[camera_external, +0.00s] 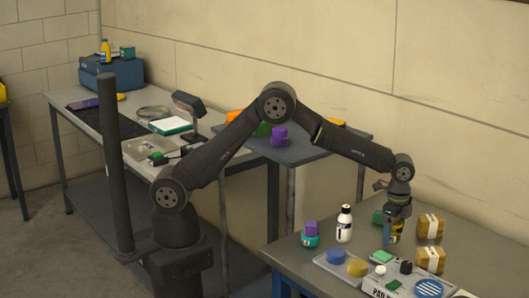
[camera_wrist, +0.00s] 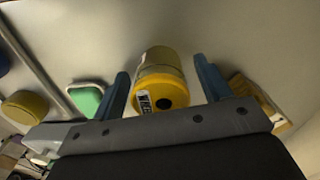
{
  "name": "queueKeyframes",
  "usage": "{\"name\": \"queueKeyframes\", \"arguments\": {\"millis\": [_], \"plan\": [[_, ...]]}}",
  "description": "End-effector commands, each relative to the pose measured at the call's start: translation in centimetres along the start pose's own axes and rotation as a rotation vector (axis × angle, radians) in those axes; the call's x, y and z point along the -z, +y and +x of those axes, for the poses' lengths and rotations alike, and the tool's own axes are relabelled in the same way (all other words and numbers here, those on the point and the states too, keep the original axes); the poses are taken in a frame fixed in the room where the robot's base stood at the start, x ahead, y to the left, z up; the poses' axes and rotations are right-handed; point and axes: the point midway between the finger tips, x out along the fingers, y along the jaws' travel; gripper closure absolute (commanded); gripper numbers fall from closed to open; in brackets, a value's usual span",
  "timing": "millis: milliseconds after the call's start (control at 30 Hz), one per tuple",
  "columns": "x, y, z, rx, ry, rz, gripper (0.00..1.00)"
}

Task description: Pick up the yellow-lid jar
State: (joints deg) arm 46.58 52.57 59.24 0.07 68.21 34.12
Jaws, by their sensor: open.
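The yellow-lid jar (camera_wrist: 160,87) is in the middle of the wrist view, its round yellow lid with a dark spot and a white label facing the camera. My gripper (camera_wrist: 161,68) is open, with one blue finger on each side of the jar. A gap shows on both sides, slightly wider on the right. In the external view my gripper (camera_external: 396,236) points down over the right-hand bench, and the jar is mostly hidden by it.
Wrapped boxes (camera_external: 430,226) stand close to the right of my gripper. A white bottle (camera_external: 344,224) and a purple-topped jar (camera_external: 310,232) stand to the left.

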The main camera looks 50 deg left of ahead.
Motion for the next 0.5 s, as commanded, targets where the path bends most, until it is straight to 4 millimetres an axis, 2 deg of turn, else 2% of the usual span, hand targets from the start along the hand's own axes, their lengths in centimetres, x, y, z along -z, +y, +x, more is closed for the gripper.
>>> {"name": "queueKeyframes", "arguments": {"millis": [233, 267, 400, 500], "plan": [[0.00, -0.05, 0.43, 0.002, 0.002, -0.001, 0.30], [0.00, -0.05, 0.42, 0.002, 0.002, -0.001, 0.34], [0.00, -0.05, 0.41, 0.002, 0.001, -0.001, 0.61], [0.00, -0.05, 0.41, 0.002, 0.001, -0.001, 0.77]]}}
